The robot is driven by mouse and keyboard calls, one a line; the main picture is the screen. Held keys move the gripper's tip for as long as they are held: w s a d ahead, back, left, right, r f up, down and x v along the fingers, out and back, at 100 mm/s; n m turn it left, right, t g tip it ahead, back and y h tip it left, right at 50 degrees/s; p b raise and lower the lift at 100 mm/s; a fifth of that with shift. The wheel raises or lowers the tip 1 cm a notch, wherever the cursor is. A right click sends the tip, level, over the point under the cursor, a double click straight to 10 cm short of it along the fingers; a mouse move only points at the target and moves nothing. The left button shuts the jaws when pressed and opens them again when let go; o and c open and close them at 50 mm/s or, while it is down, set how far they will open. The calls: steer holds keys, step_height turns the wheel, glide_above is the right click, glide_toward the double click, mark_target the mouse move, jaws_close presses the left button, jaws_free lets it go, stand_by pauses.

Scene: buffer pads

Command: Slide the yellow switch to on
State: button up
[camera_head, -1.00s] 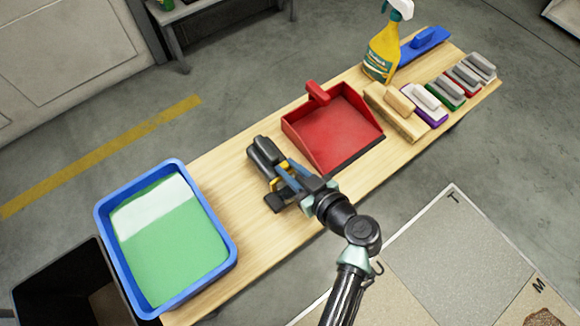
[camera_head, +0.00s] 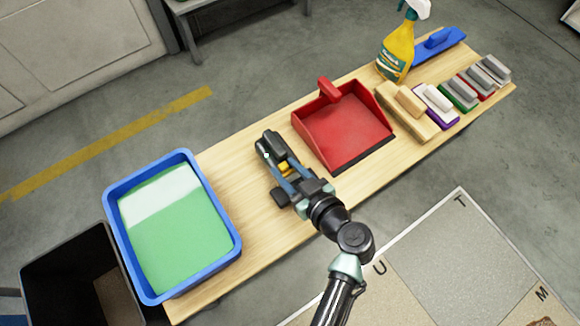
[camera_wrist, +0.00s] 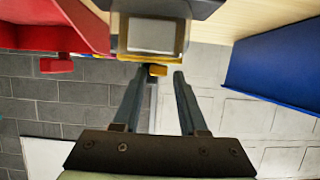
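A dark handheld power tool (camera_head: 268,148) lies on the wooden table between the blue tub and the red dustpan. Its yellow switch (camera_head: 283,167) shows on the side toward my gripper. In the wrist view, the yellow switch (camera_wrist: 157,70) is just under the tool's pale grey end face (camera_wrist: 152,35). My gripper (camera_wrist: 166,74) is open, with a narrow gap between its fingertips. The left fingertip overlaps the switch in that view; the right fingertip is to the right of it. I cannot tell whether either finger touches it. The head view shows my gripper (camera_head: 281,172) close against the tool.
The blue tub (camera_head: 229,235) with green and white contents is at the left. The red dustpan (camera_head: 345,130) is close on the right. A spray bottle (camera_head: 397,52), a blue float and several brushes stand farther right. Bare table (camera_head: 235,160) lies behind the tool.

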steer(key=shift+o, duration=0.8)
steer(key=shift+s+d+r, duration=0.1)
steer(key=shift+d, duration=0.05)
steer(key=p+v, duration=0.4)
steer(key=v, duration=0.8)
steer(key=shift+s+d+p, duration=0.2)
steer(key=shift+s+p, duration=0.1)
steer(key=shift+p, duration=0.1)
